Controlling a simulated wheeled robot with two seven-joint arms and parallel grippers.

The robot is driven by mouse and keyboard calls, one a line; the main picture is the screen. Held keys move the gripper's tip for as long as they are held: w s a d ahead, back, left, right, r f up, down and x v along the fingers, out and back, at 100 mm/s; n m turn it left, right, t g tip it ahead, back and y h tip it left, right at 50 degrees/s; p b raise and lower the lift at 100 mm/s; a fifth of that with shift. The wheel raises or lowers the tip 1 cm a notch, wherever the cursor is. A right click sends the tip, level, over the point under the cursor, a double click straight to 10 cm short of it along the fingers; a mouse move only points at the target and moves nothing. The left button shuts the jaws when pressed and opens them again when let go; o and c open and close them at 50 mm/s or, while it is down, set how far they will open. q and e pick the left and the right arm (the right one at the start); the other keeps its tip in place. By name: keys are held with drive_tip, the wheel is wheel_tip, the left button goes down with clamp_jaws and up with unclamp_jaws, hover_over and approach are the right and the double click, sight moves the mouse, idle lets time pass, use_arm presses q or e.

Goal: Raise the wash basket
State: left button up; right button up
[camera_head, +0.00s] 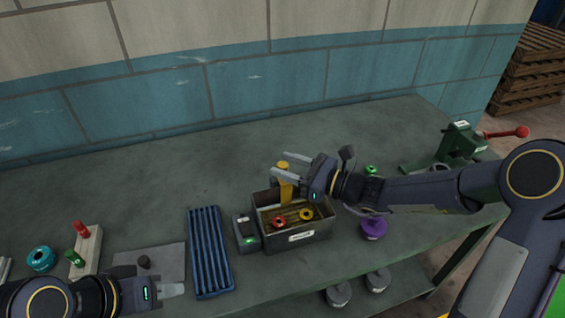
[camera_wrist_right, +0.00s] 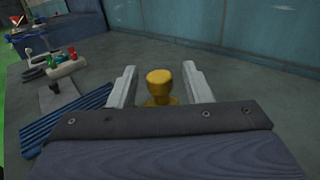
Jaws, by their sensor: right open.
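A grey open-topped tank (camera_head: 318,236) stands near the front middle of the bench. Inside it lie a red ring (camera_head: 279,222) and a yellow ring (camera_head: 306,214) on a reddish-brown floor. Which part of this is the basket I cannot tell clearly. A yellow upright handle with a knob (camera_head: 285,187) rises from the tank's back left; its knob also shows in the right wrist view (camera_wrist_right: 159,83). My right gripper (camera_head: 278,164) is open, with its fingers on either side of the knob and visible gaps. My left gripper (camera_head: 180,289) is low at the front left, away from the tank.
A small grey box (camera_head: 246,234) adjoins the tank's left side. A blue ribbed rack (camera_head: 209,252) lies further left. A purple knob-like object (camera_head: 373,227) is right of the tank. A green device (camera_head: 462,143) with a red-tipped lever stands at the right. The bench behind is clear.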

drive_tip(key=shift+x, duration=0.75)
clamp_jaws()
wheel_tip(320, 180, up, 6)
drive_tip(key=p, duration=0.3)
drive_tip(key=shift+r, duration=0.2)
drive_tip(key=shift+f, duration=0.1)
